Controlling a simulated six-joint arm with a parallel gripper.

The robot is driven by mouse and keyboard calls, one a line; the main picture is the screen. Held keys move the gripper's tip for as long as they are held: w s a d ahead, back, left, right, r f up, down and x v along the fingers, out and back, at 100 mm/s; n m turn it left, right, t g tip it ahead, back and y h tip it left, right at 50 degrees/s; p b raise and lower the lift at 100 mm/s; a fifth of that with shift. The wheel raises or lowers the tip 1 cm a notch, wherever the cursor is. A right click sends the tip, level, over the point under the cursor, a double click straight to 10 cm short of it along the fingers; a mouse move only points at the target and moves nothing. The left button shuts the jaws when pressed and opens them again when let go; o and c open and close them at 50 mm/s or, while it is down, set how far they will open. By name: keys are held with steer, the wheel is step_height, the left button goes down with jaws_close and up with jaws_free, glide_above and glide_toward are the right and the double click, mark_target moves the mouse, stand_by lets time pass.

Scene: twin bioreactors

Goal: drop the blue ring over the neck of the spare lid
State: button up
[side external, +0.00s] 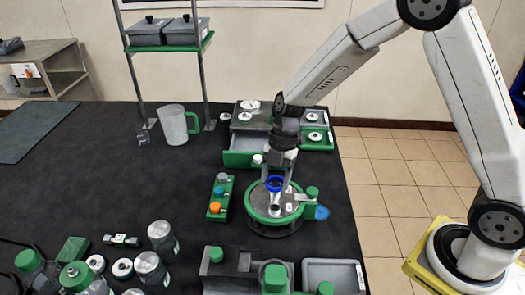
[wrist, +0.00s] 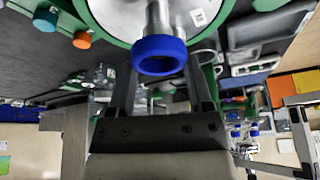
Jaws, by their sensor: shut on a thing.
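The blue ring (side external: 274,184) is between the fingertips of my gripper (side external: 280,176), which is shut on it. In the wrist view the ring (wrist: 159,56) faces the camera, with a finger on each side. The spare lid (side external: 258,211) is a round steel disc with a green rim, on a dark base. Its metal neck (wrist: 160,18) rises in line with the ring. The ring shows at the upper end of the neck; I cannot tell whether it is around the neck or just above it.
A green rack (side external: 221,197) with grey and orange knobs stands left of the lid. Behind is an open drawer unit (side external: 245,159). A pitcher (side external: 173,125) stands at the back. Jars (side external: 160,236) and green-capped vessels crowd the front. The black tabletop is clear at mid-left.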

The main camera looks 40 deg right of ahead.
mark_target(276, 186)
steer(key=shift+f, duration=2.1)
steer(key=shift+f, duration=0.1)
steer(key=o, duration=1.2)
steer(key=v, duration=1.2)
steer(key=shift+w+d, duration=0.1)
